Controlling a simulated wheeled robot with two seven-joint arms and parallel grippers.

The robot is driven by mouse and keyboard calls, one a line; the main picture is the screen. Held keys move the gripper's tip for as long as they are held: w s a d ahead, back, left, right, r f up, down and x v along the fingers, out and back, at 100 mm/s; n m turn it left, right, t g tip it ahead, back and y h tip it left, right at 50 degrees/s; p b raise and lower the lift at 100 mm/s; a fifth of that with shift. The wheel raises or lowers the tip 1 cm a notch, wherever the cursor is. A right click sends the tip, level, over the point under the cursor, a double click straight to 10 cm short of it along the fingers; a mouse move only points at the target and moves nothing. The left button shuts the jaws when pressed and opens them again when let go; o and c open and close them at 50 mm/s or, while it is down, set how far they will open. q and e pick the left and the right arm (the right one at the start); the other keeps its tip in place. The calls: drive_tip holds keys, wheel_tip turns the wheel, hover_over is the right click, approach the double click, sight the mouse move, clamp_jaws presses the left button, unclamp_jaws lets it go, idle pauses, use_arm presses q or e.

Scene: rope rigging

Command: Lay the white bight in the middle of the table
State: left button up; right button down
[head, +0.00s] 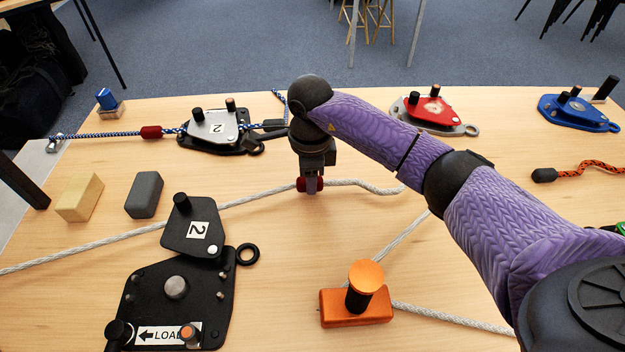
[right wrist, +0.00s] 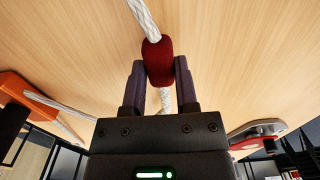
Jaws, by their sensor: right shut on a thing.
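The white rope (head: 130,235) runs from the left table edge to a dark red sleeve (head: 299,185) near the middle of the table. My right gripper (head: 311,186) is shut on this sleeve. In the right wrist view the sleeve (right wrist: 158,60) sits between the two fingers (right wrist: 158,82), with white rope (right wrist: 144,18) coming out of both ends. Beyond the sleeve the rope goes right and passes behind my arm. It shows again lower down (head: 405,235) and leads to the orange block with a post (head: 337,307). The turn of the bight is partly hidden. My left gripper is not in view.
A black plate device (head: 145,285) fills the front left. Tan (head: 80,198) and grey (head: 145,195) blocks lie left. A silver pulley (head: 213,127) on blue rope stands at the back left. Red (head: 432,110) and blue (head: 578,113) devices stand at the back right.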

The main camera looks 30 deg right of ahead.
drive_tip(key=shift+f, duration=0.7)
drive_tip(key=shift+r, duration=0.2)
drive_tip(key=shift+f, duration=0.15)
drive_tip(key=c, duration=0.7)
unclamp_jaws()
drive_tip(key=shift+o, duration=1.4)
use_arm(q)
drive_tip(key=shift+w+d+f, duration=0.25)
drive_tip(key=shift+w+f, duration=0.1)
use_arm(e)
drive_tip(key=shift+o, duration=0.3)
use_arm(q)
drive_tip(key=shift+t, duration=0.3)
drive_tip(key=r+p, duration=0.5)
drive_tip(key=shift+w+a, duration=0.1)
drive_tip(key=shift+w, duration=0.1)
use_arm(e)
wheel_tip(320, 180, up, 12)
drive_tip(key=shift+r, duration=0.2)
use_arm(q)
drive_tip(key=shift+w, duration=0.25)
